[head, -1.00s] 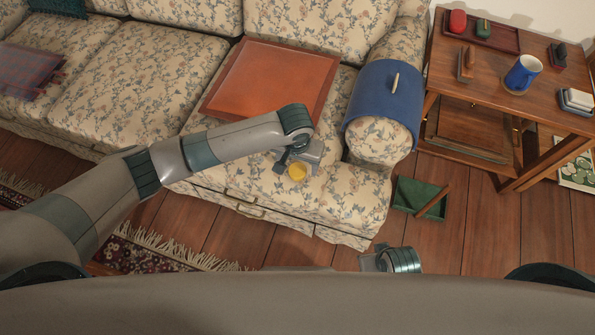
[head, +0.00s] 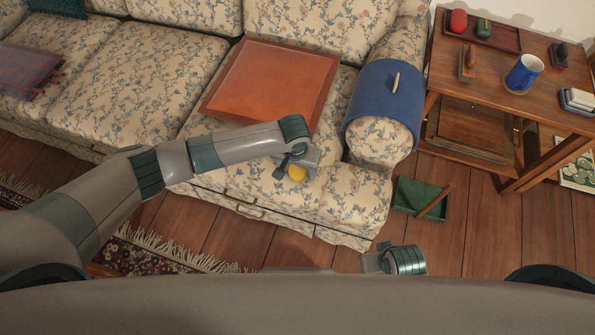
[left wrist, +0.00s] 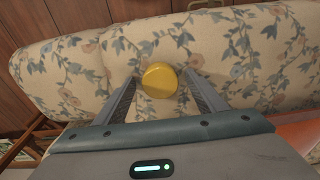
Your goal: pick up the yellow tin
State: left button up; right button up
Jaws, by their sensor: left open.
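The yellow tin (head: 297,174) is small and round and sits on the front part of the floral sofa seat (head: 343,196). In the head view my left gripper (head: 292,170) is right above it and partly covers it. In the left wrist view the tin (left wrist: 159,80) lies between the tips of the two open fingers of my left gripper (left wrist: 162,85). I cannot tell whether a finger touches it. Part of my right gripper (head: 378,262) shows at the bottom of the head view, over the floor; its fingers are not clear.
An orange-brown tray (head: 268,82) lies on the seat behind the left gripper. A blue cloth (head: 383,105) covers the sofa arm to the right. A green tray (head: 421,198) is on the wooden floor. A side table (head: 455,84) holds a blue mug (head: 523,73) and other items.

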dwell(0.4)
pick_arm(q)
jog(key=c, duration=1.1)
jog(key=shift+c, duration=0.2)
